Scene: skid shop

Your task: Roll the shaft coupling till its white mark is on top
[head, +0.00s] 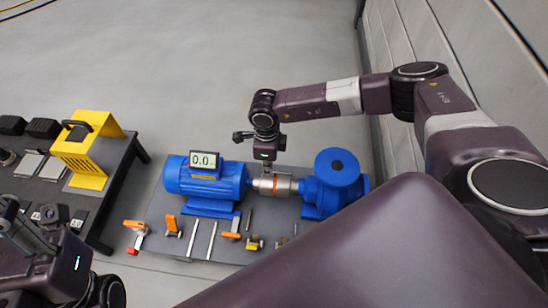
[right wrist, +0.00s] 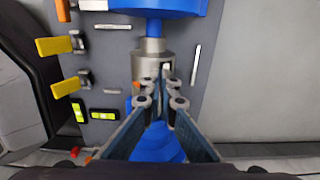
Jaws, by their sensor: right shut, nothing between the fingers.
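The shaft coupling (head: 283,186) is a silver cylinder between the blue motor (head: 205,179) and the blue pump (head: 333,185), with an orange band in the head view. It also shows in the right wrist view (right wrist: 149,66). A small pale patch (right wrist: 166,67) shows on its right side there; I cannot tell whether it is the white mark. My right gripper (head: 267,168) is shut and empty, its fingertips over the coupling; contact cannot be told. In the right wrist view the fingers (right wrist: 160,88) hide part of it. My left gripper (head: 22,235) is at the lower left, its jaws unclear.
A display reading 0.0 (head: 203,160) sits on the motor. A dark bench (head: 128,152) with a yellow box (head: 88,150) stands at left. The floor behind is clear.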

